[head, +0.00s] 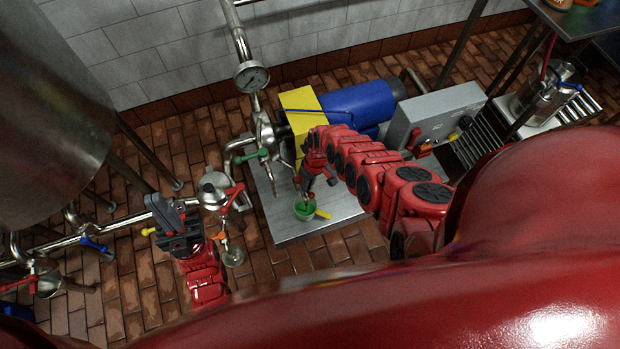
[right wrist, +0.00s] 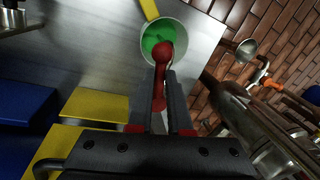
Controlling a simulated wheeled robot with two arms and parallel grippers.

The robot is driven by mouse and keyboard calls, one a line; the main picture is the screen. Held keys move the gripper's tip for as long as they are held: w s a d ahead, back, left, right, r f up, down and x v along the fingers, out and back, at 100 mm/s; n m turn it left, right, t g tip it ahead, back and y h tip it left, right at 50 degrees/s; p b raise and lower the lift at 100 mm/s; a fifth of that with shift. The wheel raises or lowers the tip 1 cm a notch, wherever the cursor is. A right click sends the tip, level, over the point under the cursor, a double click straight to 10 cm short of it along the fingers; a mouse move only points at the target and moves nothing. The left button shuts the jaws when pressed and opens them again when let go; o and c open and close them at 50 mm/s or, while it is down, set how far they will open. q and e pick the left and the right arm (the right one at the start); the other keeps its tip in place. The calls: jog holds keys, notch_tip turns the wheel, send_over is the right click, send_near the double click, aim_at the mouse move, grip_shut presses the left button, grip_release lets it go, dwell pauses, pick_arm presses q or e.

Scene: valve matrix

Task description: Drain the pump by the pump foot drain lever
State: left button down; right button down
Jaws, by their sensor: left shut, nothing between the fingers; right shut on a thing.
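The pump's blue motor (head: 360,104) and yellow guard (head: 298,100) stand on a steel base plate (head: 285,229). In the right wrist view, my right gripper (right wrist: 164,88) is shut on a red lever (right wrist: 162,58). The lever's rounded end shows beyond the fingertips, in front of a cup with green inside (right wrist: 149,38). In the head view, my right gripper (head: 307,192) is low over the plate, just above the green cup (head: 303,213); the lever is hard to make out there. My left gripper (head: 172,218) is shut and empty, beside the pipework at left.
A pressure gauge (head: 252,77) sits on the vertical pipe. A green-handled lever (head: 252,155), a red-handled valve (head: 233,193) and a blue-handled valve (head: 94,244) are on the pipework. A grey control box (head: 438,118) stands right of the motor. A large steel tank (head: 50,110) fills the left.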

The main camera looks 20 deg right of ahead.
jog(key=shift+s+a+m+p, duration=0.1)
jog(key=shift+a+m+p, duration=0.3)
jog(key=shift+m, duration=0.35)
jog(key=shift+s+a+m+p, duration=0.1)
jog(key=shift+a+m+p, duration=0.2)
jog(key=shift+m, duration=0.45)
jog(key=shift+t, duration=0.3)
jog(key=c, duration=1.1)
grip_release()
